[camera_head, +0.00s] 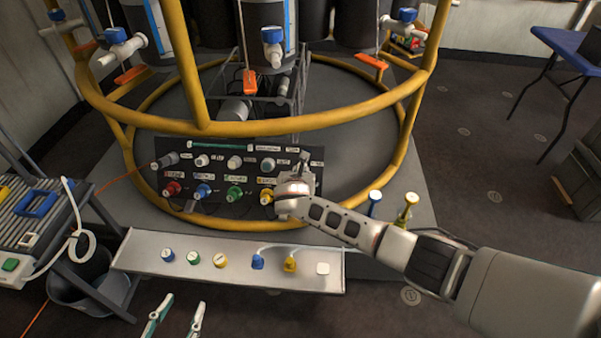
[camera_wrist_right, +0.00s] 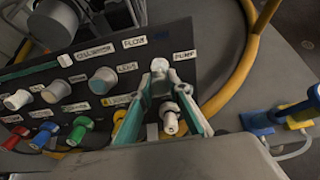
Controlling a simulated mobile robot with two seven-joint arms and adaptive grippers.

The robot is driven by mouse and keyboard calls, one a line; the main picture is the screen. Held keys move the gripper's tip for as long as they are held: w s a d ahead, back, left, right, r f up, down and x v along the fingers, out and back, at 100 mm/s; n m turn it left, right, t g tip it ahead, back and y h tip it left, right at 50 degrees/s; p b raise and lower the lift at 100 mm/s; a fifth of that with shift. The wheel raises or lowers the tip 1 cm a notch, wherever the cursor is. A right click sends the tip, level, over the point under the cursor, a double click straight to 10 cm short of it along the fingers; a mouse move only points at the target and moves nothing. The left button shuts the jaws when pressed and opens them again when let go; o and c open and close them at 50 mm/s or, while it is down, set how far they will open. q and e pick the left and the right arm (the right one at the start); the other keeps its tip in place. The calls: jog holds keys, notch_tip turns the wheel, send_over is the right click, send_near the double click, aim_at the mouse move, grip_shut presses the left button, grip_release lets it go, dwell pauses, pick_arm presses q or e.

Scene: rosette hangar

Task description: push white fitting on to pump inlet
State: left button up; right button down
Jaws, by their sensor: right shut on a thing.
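My right arm reaches to the right end of the dark connector panel (camera_head: 225,180); its wrist hides the gripper's fingers in the head view. In the right wrist view my right gripper (camera_wrist_right: 166,82) has its teal fingers closed in at the panel, shut on the white fitting (camera_wrist_right: 170,121). Its pale end points back toward the camera. The PUMP label (camera_wrist_right: 184,55) is just beyond the fingertips. The pump inlet is hidden, and I cannot tell whether the fitting touches it. My left gripper (camera_head: 176,318) is open and empty at the bottom of the head view.
Yellow, green, blue and red connectors line the panel left of the right gripper. A yellow ring frame (camera_head: 300,126) surrounds it. A grey shelf (camera_head: 140,255) with several caps and fittings lies in front. Blue and yellow posts (camera_head: 407,208) stand to the right.

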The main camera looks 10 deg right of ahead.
dwell(0.9)
jog(key=shift+w+f, duration=0.25)
dwell(0.4)
jog(key=shift+w+d, duration=0.1)
jog(key=shift+w, duration=0.1)
dwell(0.7)
jog(key=c, duration=1.8)
grip_release()
jog(key=shift+s, duration=0.1)
jog(key=v, duration=1.1)
jog(key=shift+s+r, duration=0.25)
jog(key=shift+s, duration=0.05)
